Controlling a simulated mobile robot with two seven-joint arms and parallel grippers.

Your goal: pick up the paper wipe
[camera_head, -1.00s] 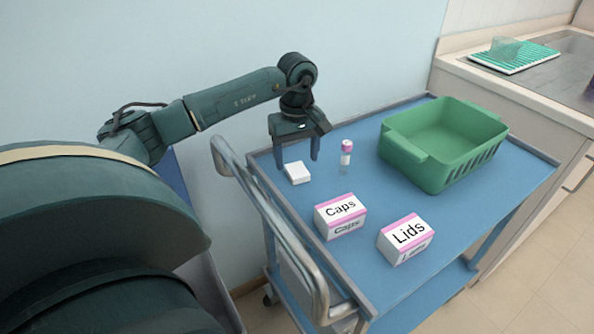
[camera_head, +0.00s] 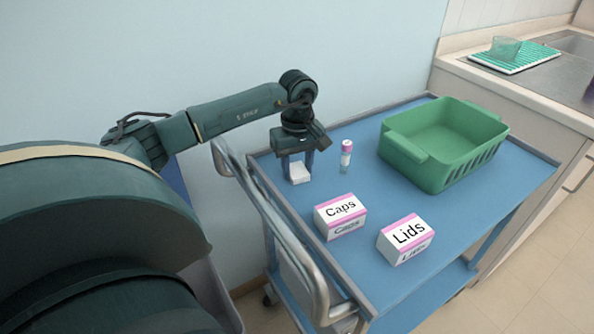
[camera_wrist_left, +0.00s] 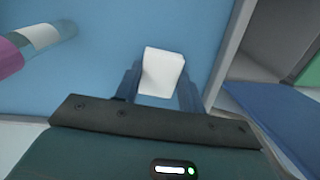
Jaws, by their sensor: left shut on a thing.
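The paper wipe (camera_head: 299,173) is a small white block-like pad on the blue cart top near its back left corner. My left gripper (camera_head: 298,168) comes down from above and its fingers are closed on the wipe. In the left wrist view the wipe (camera_wrist_left: 162,72) sits between the two dark fingers (camera_wrist_left: 160,85). I cannot tell whether it is lifted off the cart top. My right gripper is not in view.
A tube with a pink cap (camera_head: 346,156) stands just right of the gripper. A Caps box (camera_head: 341,224) and a Lids box (camera_head: 406,247) sit in front. A green basket (camera_head: 418,165) fills the right side. The cart (camera_head: 378,197) has a metal handle (camera_head: 268,215) at left.

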